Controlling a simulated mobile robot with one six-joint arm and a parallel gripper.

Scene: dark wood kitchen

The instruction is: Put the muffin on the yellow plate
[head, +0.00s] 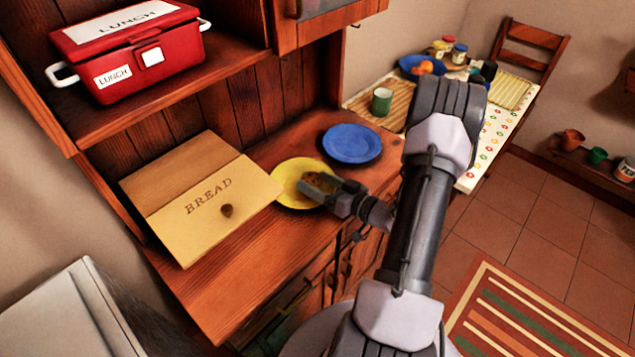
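The yellow plate (288,188) lies on the wooden counter beside the bread box. The brown muffin (319,181) shows over the right part of the plate, partly hidden by my gripper. My gripper (318,189) reaches in from the right, low over the plate, with its fingers at the muffin. One dark finger shows in front of the muffin. I cannot tell whether the fingers grip it, or whether the muffin rests on the plate or is held just above it.
The wooden bread box (190,200) stands close left of the yellow plate. A blue plate (352,144) lies behind and to the right. A red lunch box (130,52) sits on the shelf above. A green cup (382,101) stands on the table at the back right.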

